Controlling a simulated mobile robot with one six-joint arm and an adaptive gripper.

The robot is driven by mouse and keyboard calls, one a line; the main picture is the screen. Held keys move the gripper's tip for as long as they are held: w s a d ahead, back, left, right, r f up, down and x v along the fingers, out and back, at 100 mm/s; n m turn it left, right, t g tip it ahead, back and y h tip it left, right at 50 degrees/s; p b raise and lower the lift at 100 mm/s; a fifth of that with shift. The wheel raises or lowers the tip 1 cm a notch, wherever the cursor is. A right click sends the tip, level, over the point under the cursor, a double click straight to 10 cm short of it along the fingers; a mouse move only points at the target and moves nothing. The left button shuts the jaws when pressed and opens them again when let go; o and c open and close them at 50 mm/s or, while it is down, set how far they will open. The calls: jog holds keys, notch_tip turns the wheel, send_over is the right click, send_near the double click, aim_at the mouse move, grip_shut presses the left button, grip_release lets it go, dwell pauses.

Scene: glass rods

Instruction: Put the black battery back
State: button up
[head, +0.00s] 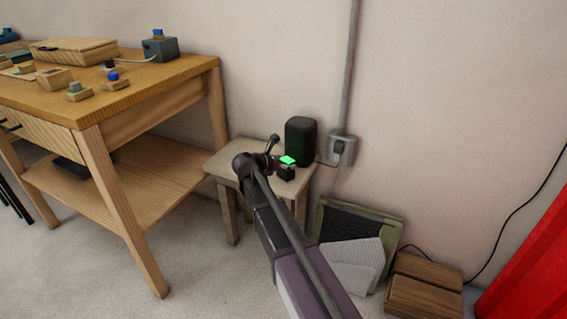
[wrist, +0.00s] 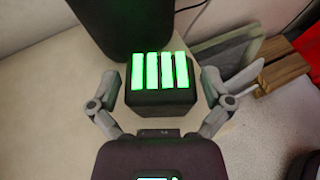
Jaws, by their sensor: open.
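A small black block with several glowing green bars on its top, which looks like the black battery (head: 286,172), stands on a small wooden stool (head: 225,163). It also shows in the wrist view (wrist: 160,97), upright between my fingers. My gripper (head: 274,157) is open around the block. In the wrist view my gripper (wrist: 161,78) has one finger on each side, with gaps between both fingers and the block. The block's lower part is partly hidden by my gripper.
A taller dark rounded device (head: 300,139) stands on the stool just behind the block. A wall socket (head: 342,149) with a cable is at its right. A wooden workbench (head: 150,83) with small items is at the left. Framed panels (head: 350,255) and wooden blocks (head: 425,285) are at the right.

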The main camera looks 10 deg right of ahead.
jog(key=shift+r, duration=0.2)
jog(key=p+v, duration=0.5)
jog(key=v, duration=0.7)
dwell(0.6)
jog(key=s+d+f+m+g+y, duration=0.5)
jog(key=s+d+f+m, duration=0.35)
jog(key=s+m, duration=0.35)
jog(key=s+f+m+g+y, duration=0.2)
jog(key=s+m+y, duration=0.4)
jog(key=s+m, duration=0.5)
jog(key=shift+s+d+f+m+y, duration=0.15)
jog(key=shift+s+f+m+y, duration=0.15)
jog(key=shift+f+m, duration=0.3)
